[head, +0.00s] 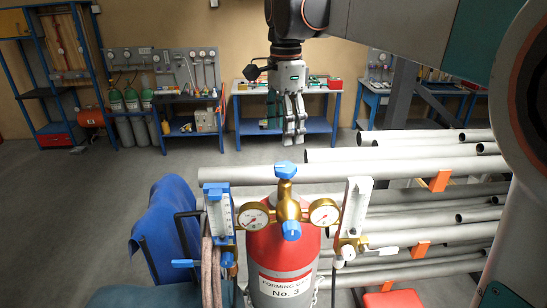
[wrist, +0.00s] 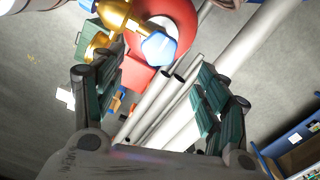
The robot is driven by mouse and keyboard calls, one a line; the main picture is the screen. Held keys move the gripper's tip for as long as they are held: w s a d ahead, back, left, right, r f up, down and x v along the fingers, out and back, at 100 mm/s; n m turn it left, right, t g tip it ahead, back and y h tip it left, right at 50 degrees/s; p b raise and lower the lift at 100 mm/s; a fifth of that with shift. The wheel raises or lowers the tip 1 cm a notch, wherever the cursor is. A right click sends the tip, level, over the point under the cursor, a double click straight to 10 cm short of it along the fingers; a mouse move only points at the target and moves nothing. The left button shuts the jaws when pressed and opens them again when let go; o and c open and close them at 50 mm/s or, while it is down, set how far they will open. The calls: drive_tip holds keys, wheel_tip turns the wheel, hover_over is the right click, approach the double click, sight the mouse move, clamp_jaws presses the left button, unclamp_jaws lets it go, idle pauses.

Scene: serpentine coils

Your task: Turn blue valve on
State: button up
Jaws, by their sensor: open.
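A red-topped gas cylinder marked "No. 3" (head: 280,262) stands upright in the head view. Its brass regulator (head: 287,208) carries two round gauges, a blue knob on top (head: 286,170) and another blue knob in front (head: 291,230). A small blue lever (head: 185,263) sits on the left flowmeter. I cannot tell which blue part the task means. My gripper (head: 294,138) hangs above and behind the regulator in the picture, apart from it. In the wrist view my gripper (wrist: 163,105) is open and empty, with a blue knob (wrist: 158,48) beyond its fingers.
Long grey pipes (head: 400,157) lie on a rack to the right. A white-handled valve (head: 383,252) sits on the right flowmeter (head: 355,205). A blue cloth (head: 165,225) and a hose (head: 209,270) are at the left. Workbenches line the wall; open floor lies between.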

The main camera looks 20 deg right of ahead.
sight(283, 166)
wheel_tip(283, 166, down, 10)
drive_tip(key=shift+r+p, duration=0.1)
drive_tip(key=shift+p, duration=0.5)
drive_tip(key=shift+c, duration=0.6)
drive_tip(key=c, duration=1)
